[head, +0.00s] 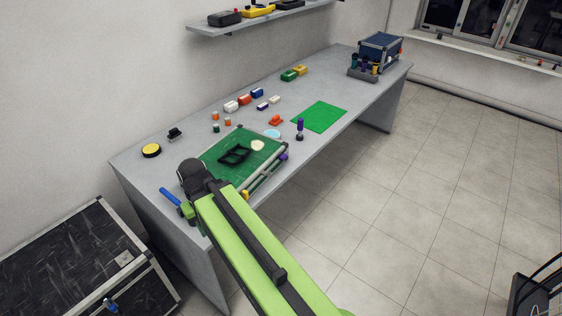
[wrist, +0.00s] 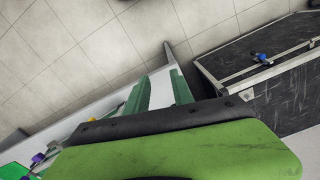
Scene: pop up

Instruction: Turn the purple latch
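The purple latch (head: 283,157) is a small knob on the front rail of a framed green board (head: 268,148) on the workbench. A small purple piece also shows at the lower left of the wrist view (wrist: 38,158), probably the same latch. My gripper (wrist: 160,82) shows two green fingers spread apart with nothing between them. It points past the bench's near end, and the latch is well off to the side of the fingers. In the head view my arm hides the board's near left corner, and the fingertips are hard to make out.
A black case (head: 75,262) stands on the floor by the bench's near end. A blue bar (head: 170,196) shows beside my wrist. A purple-handled tool (head: 300,126) stands near a green mat (head: 319,117). Small coloured blocks lie behind. The floor (head: 420,180) right of the bench is clear.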

